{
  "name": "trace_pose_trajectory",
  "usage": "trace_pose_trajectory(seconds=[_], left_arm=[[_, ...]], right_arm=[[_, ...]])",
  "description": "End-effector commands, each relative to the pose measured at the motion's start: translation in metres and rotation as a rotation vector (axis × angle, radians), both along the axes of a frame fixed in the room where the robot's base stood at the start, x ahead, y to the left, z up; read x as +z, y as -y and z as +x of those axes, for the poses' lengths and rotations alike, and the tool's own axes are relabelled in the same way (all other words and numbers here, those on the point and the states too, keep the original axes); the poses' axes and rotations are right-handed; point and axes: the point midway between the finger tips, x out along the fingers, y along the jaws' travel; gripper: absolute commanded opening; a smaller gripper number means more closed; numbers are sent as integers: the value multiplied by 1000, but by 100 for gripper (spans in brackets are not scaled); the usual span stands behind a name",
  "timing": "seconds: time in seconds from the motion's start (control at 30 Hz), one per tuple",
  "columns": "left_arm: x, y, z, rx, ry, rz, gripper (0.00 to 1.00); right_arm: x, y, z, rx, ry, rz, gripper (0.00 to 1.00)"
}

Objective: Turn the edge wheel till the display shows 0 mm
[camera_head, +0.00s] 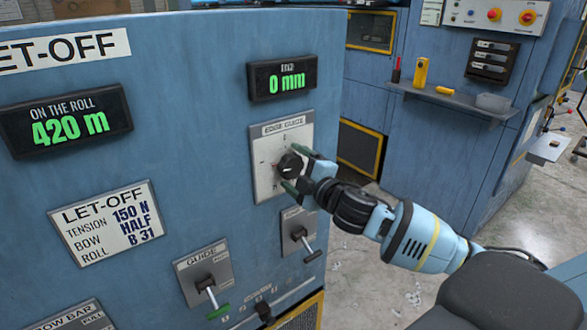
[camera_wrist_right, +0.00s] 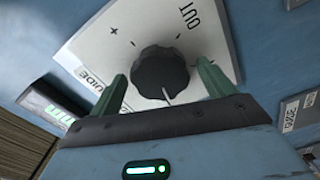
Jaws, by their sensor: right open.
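The edge wheel is a black ribbed knob (camera_head: 290,166) on a pale plate (camera_head: 267,181) labelled "EDGE GUIDE", fixed to the blue machine panel. The display (camera_head: 283,78) above it reads 0 mm in green. In the right wrist view the knob (camera_wrist_right: 160,72) sits between the two green fingers, with gaps visible on both sides. My right gripper (camera_head: 298,168) is open around the knob; it also shows in the right wrist view (camera_wrist_right: 162,90). A white pointer mark shows at the knob's lower edge in the wrist view. My left gripper is not in view.
A second display (camera_head: 67,121) reads 420 m. Below the plate are a lever plate (camera_head: 299,233) and a guide lever (camera_head: 205,282) with a green tip. A shelf (camera_head: 452,101) with small items stands at the back right. Open floor lies between.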

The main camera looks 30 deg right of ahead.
Motion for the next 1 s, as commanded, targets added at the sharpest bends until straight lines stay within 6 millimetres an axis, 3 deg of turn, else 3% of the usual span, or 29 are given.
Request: trace_pose_trajectory(seconds=[0.5,1.0], left_arm=[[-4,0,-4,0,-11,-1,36],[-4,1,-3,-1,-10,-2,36]], right_arm=[[-1,5,-60,1,-3,-2,82],[0,6,-72,1,0,-2,82]])
